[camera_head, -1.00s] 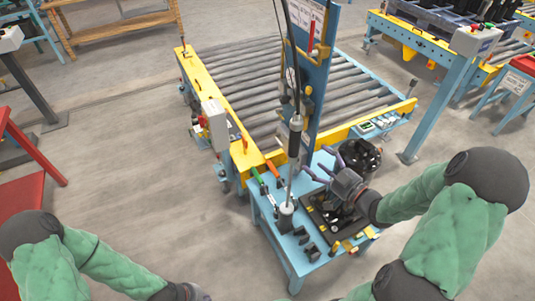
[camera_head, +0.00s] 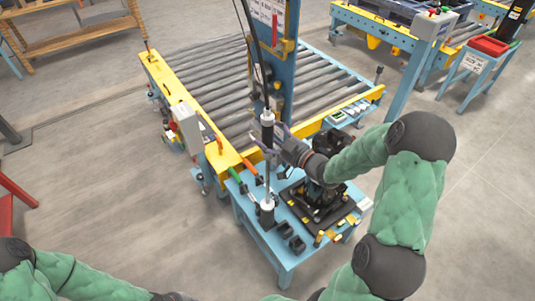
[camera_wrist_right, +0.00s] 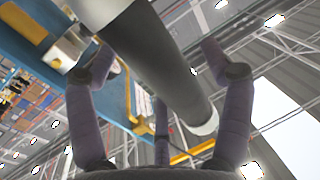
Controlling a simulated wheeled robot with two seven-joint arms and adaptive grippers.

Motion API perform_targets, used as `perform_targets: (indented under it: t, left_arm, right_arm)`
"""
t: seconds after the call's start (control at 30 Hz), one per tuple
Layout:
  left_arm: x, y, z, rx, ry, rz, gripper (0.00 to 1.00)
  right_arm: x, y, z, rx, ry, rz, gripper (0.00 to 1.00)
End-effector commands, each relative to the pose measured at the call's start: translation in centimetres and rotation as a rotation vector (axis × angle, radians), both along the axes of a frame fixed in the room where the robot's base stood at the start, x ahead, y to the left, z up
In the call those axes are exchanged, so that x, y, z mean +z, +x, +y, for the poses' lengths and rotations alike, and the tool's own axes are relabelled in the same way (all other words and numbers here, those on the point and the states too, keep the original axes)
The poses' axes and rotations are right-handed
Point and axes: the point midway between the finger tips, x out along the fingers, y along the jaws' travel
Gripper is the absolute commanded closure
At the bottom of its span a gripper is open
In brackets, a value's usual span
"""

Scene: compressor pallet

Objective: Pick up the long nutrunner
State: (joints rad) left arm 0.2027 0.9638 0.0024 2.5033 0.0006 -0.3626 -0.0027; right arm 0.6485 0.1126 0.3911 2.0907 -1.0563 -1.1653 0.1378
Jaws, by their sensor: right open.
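The long nutrunner (camera_head: 267,131) hangs upright on a cable, with a dark upper body and a thin light shaft. Its lower end stands at a light cylindrical holder (camera_head: 267,213) on the blue tool table (camera_head: 285,258). My right gripper (camera_head: 266,146) is at the nutrunner's upper body, with its fingers open. In the right wrist view the nutrunner's dark body (camera_wrist_right: 160,62) runs between the spread fingers of the right gripper (camera_wrist_right: 150,70); gaps show on both sides. Only my left arm shows at the bottom left; its gripper is out of frame.
A black compressor part (camera_head: 318,200) sits on the table beside the holder, under my right forearm. Green and orange handled tools (camera_head: 250,167) lie at the table's left edge. The roller conveyor (camera_head: 215,85) and a blue post (camera_head: 284,60) stand behind.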

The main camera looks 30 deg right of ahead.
Motion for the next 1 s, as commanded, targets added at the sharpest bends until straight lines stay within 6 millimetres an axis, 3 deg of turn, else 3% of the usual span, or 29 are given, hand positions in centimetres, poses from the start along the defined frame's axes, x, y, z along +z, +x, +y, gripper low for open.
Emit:
perform_targets:
  t: [0.27,0.5,0.57,1.0]
  left_arm:
    - [0.0,0.0,0.0,0.000,0.000,0.000,1.00]
    - [0.0,0.0,0.0,0.000,0.000,0.000,1.00]
    - [0.0,0.0,0.0,0.000,0.000,0.000,1.00]
    - [0.3,0.0,0.0,0.000,0.000,0.000,1.00]
  right_arm:
    - [0.0,0.3,0.1,-0.001,0.000,0.001,0.20]
    - [0.0,0.3,0.1,-0.001,0.000,0.001,0.87]
    - [0.0,0.3,0.1,-0.001,0.000,0.001,1.00]
    - [1.6,0.3,-0.1,-0.001,-0.004,-0.010,1.00]
